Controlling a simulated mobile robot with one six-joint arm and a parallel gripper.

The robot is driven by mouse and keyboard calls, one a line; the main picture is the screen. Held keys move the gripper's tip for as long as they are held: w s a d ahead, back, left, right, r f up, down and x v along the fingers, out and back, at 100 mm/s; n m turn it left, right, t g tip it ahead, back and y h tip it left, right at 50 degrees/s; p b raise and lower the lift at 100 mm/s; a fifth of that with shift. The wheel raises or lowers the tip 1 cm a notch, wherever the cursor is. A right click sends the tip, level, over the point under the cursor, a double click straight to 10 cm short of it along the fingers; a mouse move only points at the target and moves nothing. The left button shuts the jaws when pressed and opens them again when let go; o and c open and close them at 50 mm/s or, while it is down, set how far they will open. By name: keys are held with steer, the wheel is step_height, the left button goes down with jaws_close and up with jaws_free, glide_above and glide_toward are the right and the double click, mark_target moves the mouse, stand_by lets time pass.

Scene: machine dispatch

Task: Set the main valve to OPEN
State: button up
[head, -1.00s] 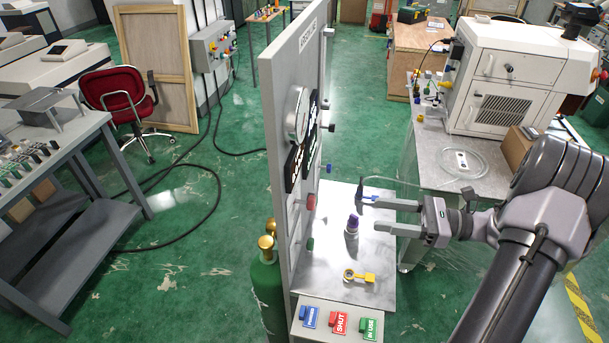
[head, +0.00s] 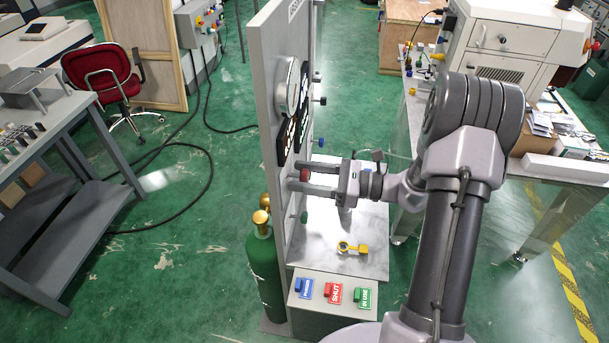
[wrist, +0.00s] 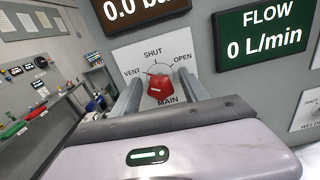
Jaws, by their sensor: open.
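The main valve is a red knob (wrist: 160,87) on a white plate (wrist: 125,54) marked VENT at left, SHUT at top, OPEN at right and MAIN below. My gripper (wrist: 158,90) is open, with one finger on each side of the knob. I cannot tell whether either finger touches it. In the head view, my gripper (head: 299,176) reaches left to the upright panel (head: 268,100), with the red knob (head: 306,174) between its fingers.
Above the knob is a dark display (wrist: 142,8); a green FLOW display (wrist: 266,36) reads 0 L/min. Below my arm, a yellow part (head: 352,248) lies on the metal shelf (head: 375,262). Blue, red and green tags sit in front. A green cylinder (head: 266,275) stands left of the panel.

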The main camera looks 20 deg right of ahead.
jaws_close()
